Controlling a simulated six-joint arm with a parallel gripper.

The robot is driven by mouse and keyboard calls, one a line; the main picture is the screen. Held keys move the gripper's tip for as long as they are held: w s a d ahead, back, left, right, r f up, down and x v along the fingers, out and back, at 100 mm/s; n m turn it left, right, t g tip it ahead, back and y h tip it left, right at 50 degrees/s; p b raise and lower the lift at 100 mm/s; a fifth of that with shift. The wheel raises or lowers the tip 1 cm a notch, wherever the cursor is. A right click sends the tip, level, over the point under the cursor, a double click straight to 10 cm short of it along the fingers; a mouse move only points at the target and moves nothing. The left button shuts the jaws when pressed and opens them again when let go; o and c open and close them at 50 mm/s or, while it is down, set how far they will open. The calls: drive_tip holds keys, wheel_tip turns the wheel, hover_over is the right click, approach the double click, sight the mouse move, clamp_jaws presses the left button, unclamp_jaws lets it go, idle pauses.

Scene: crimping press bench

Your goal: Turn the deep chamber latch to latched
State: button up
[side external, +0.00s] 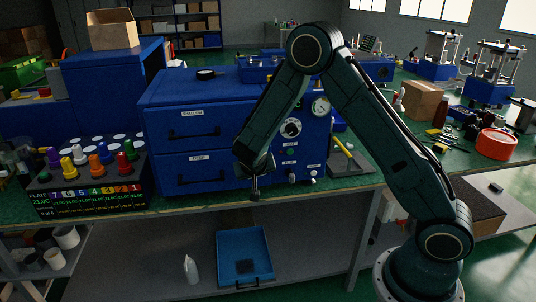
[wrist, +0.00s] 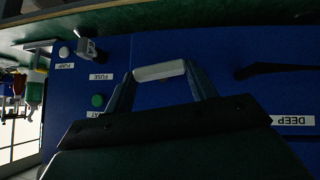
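The deep chamber is the lower front of the blue cabinet (side external: 215,172), with a DEEP label and a dark handle. Its label (wrist: 293,120) shows upside down at the right of the wrist view. A short pale bar (wrist: 160,71), apparently the latch, lies nearly level in the wrist view with a slight tilt. My gripper (wrist: 160,68) has its fingers apart, one at each end of this bar. I cannot tell whether they press on it. In the side view my gripper (side external: 254,190) is at the deep chamber's right side, and my arm hides the latch there.
Right of my gripper are panel buttons, a green one (wrist: 97,100) and a white one (wrist: 64,52), and a gauge (side external: 320,106). The shallow chamber (side external: 194,122) is above. A rack of coloured bottles (side external: 85,172) stands to the left. The bench's front edge is just below.

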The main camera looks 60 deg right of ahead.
drive_tip(key=shift+d, duration=0.1)
drive_tip(key=shift+c, duration=0.4)
drive_tip(key=shift+s+m+t+y, duration=0.15)
drive_tip(key=shift+m+t+y, duration=0.25)
drive_tip(key=shift+t+y, duration=0.25)
drive_tip(key=o, duration=1)
drive_tip(key=shift+r, duration=0.1)
drive_tip(key=v, duration=1.3)
drive_tip(key=shift+s+r, duration=0.2)
drive_tip(key=shift+r, duration=0.05)
